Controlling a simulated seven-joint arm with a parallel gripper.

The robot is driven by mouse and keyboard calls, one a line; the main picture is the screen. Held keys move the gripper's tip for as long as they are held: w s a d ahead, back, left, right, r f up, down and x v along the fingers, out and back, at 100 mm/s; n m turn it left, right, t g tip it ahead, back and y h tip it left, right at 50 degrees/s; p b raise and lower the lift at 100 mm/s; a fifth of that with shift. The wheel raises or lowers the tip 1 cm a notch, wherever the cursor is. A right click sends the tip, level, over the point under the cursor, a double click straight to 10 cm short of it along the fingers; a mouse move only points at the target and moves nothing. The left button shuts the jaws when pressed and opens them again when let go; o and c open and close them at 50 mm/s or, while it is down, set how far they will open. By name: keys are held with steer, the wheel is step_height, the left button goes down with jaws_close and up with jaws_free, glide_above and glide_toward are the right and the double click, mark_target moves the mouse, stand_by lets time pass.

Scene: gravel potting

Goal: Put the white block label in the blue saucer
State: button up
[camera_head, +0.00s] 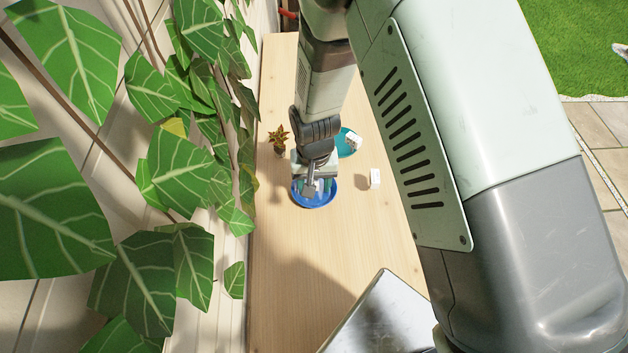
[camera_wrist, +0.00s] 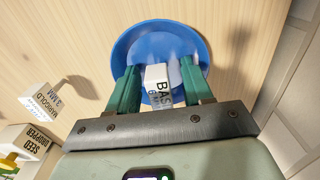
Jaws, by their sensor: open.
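The blue saucer (camera_head: 329,203) lies on the wooden bench under my gripper (camera_head: 317,187). In the wrist view the saucer (camera_wrist: 128,42) is below the fingertips. A white block label (camera_wrist: 158,82) with dark letters starting "BAS" is between my two green fingers (camera_wrist: 158,72), over the saucer's floor. The jaws are open, with a narrow gap showing beside the block. The block appears to rest in the saucer, but its underside is hidden. In the head view my gripper mostly hides it.
A second white block (camera_head: 375,177), lettered "MARIGOLD" in the wrist view (camera_wrist: 42,101), stands right of the saucer. A teal saucer (camera_head: 345,150) holds another white item (camera_head: 353,139). A small potted plant (camera_head: 280,139) stands behind left. The front bench is clear beside a metal tray (camera_head: 378,318).

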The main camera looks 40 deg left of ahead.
step_height(320, 180, up, 12)
steer(key=shift+r, duration=0.15)
stand_by(0.4)
steer(key=shift+r, duration=0.1)
steer(key=w+d+r+m+t, duration=0.1)
steer(key=w+d+r, duration=0.2)
steer(key=d+r, duration=0.35)
steer(key=w+d+r+m+y, duration=0.1)
steer(key=w+d+r+m, duration=0.15)
steer(key=d+r, duration=0.4)
steer(key=w+d+r+t, duration=0.1)
steer(key=w+d+r, duration=0.35)
steer(key=r, duration=0.35)
steer(key=s+d+r+m+t, duration=0.1)
steer(key=s+d+r, duration=0.2)
steer(key=d, duration=0.4)
steer(key=s+d+r+m+t, duration=0.1)
steer(key=s+d+r+m, duration=0.1)
steer(key=s+d, duration=0.3)
steer(key=s+d+r+m+t+h, duration=0.1)
steer(key=s+d+r, duration=0.3)
steer(key=d, duration=0.4)
steer(key=shift+d+r+m+t, duration=0.3)
steer(key=shift+d+m, duration=0.1)
steer(key=shift+m, duration=0.15)
